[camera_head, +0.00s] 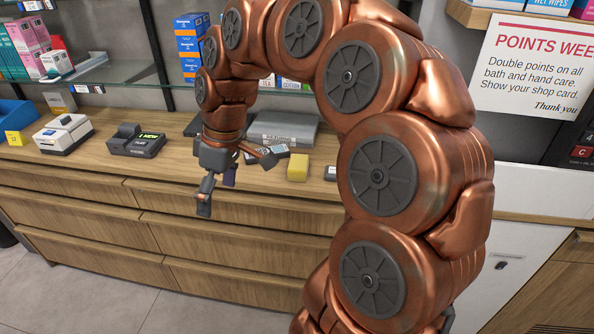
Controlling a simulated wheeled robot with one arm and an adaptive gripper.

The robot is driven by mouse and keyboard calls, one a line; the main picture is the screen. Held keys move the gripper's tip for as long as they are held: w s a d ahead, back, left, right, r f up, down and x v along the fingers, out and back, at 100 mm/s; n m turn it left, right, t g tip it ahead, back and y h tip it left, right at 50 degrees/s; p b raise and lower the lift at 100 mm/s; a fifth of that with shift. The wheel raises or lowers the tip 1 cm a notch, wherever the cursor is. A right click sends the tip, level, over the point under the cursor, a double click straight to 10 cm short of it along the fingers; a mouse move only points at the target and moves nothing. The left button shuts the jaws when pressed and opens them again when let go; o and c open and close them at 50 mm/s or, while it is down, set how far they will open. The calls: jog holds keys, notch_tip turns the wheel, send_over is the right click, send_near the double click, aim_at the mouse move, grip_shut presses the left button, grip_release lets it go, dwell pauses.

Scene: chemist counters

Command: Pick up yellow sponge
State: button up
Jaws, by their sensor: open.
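A small yellow block (298,168), which looks like the sponge, rests on the wooden counter near its front edge. My gripper (236,183) is open, with its fingers spread wide and pointing down. It is to the left of the yellow block and apart from it. One finger reaches right toward the block; the other hangs lower, in front of the drawers. I see nothing held between the fingers.
A grey box (289,129) stands behind the sponge. Glass shelves hang above.

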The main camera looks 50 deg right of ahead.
jog(key=w+d, duration=0.5)
jog(key=d, duration=0.2)
jog(key=n+t+b, duration=0.1)
jog(key=t+b, duration=0.1)
jog(key=t, duration=0.1)
send_over(300, 162)
jog(key=s+d, duration=0.1)
jog(key=s, duration=0.1)
notch_tip(300, 162, down, 7)
jog(key=shift+w+f, duration=0.1)
jog(key=shift+f, duration=0.1)
jog(key=shift+d+f, duration=0.2)
jog(key=shift+p+x, duration=1.3)
jog(key=shift+x, duration=2.4)
jog(key=shift+c, duration=0.2)
jog(key=c, duration=0.6)
jog(key=shift+o, duration=0.2)
